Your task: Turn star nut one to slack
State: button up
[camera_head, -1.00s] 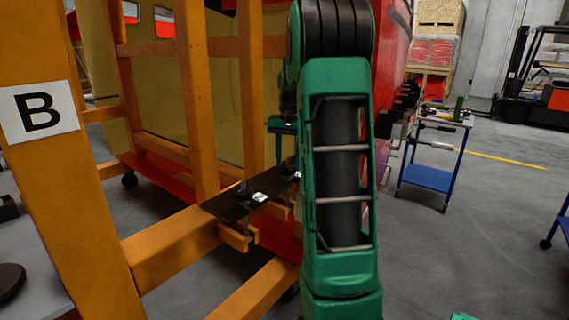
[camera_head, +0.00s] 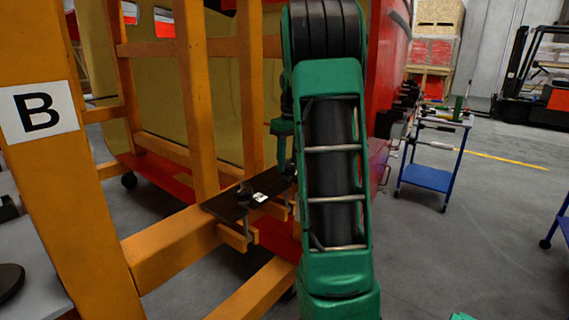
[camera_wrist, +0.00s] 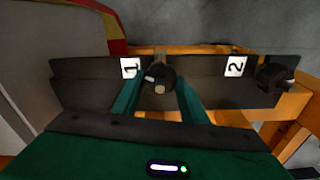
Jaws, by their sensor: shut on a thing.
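Star nut one (camera_wrist: 158,78), a dark knob with a pale stud end, stands beside the white label 1 (camera_wrist: 131,68) on a black plate (camera_wrist: 85,85). My gripper (camera_wrist: 155,84) has its two green fingers on either side of this nut and is shut on it. In the head view my arm hides most of the gripper and nut one. Star nut two (camera_wrist: 275,78), another dark knob, stands to the right, past label 2 (camera_wrist: 235,66). It also shows in the head view (camera_head: 245,192), apart from my gripper.
The black plate lies on an orange frame beam (camera_head: 172,240). An orange post with sign B (camera_head: 38,111) stands close at the left, with more uprights behind. A blue trolley (camera_head: 430,177) stands to the right over open grey floor.

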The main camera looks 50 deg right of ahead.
aim_at(290, 166)
jog(key=shift+d+n, duration=0.1)
jog(key=shift+n, duration=2.1)
jog(key=o, duration=1)
jog(key=shift+o, duration=0.2)
notch_tip(290, 166, up, 11)
jog(key=shift+s+f, duration=0.15)
jog(key=shift+s, duration=0.2)
